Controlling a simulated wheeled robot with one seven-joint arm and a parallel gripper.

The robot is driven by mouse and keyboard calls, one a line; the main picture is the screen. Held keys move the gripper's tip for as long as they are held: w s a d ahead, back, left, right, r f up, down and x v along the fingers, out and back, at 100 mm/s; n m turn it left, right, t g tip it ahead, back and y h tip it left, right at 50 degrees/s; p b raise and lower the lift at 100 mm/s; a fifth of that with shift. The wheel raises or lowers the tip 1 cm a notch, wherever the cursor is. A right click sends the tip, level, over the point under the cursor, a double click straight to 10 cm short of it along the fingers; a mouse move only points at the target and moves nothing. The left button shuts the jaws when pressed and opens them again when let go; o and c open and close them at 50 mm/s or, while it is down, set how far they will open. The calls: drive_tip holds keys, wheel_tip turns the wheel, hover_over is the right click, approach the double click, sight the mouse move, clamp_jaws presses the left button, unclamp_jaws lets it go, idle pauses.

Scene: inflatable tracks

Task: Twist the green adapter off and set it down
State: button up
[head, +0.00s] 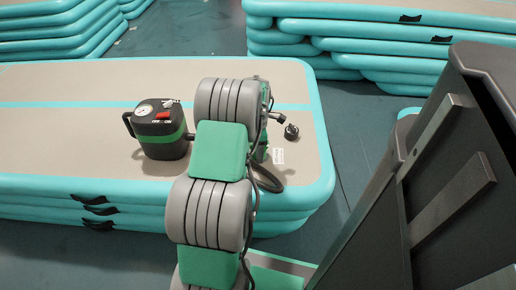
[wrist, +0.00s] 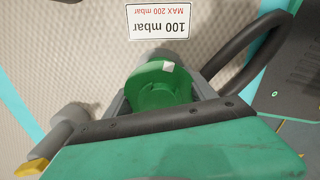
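The round green adapter (wrist: 160,88) shows in the middle of the wrist view, with a small white mark on its rim. My gripper (wrist: 158,98) has its grey fingers on both sides of the adapter, with no gap seen between them and it. The underside of the adapter and its seat are hidden. In the head view my grey and green arm covers the adapter and most of the gripper, above the right part of the beige track (head: 60,125).
A black and green pump (head: 161,129) stands on the track, left of my arm. A black hose (wrist: 245,45) curves beside the gripper. A white pressure label (wrist: 158,20) lies close by. A small black fitting (head: 291,132) sits right of the arm. Stacked tracks (head: 375,45) stand behind.

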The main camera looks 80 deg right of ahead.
drive_tip(key=c, duration=1)
drive_tip(key=m+p, duration=0.1)
drive_tip(key=m, duration=0.1)
drive_tip(key=shift+r+m, duration=0.2)
drive_tip(key=shift+m, duration=0.2)
drive_tip(key=shift+c, duration=0.2)
drive_tip(key=shift+o, duration=0.2)
drive_tip(key=shift+f+m, duration=0.2)
drive_tip(key=shift+m, duration=1)
drive_tip(key=shift+r+m+p, duration=0.15)
drive_tip(key=shift+m+p, duration=0.5)
drive_tip(key=shift+m, duration=0.25)
drive_tip(key=shift+c, duration=0.2)
drive_tip(key=m, duration=0.3)
drive_tip(key=shift+d, duration=0.1)
drive_tip(key=shift+m+p, duration=0.6)
drive_tip(key=shift+m, duration=0.5)
drive_tip(key=m, duration=0.2)
drive_tip(key=shift+m, duration=0.4)
drive_tip(key=shift+o, duration=0.2)
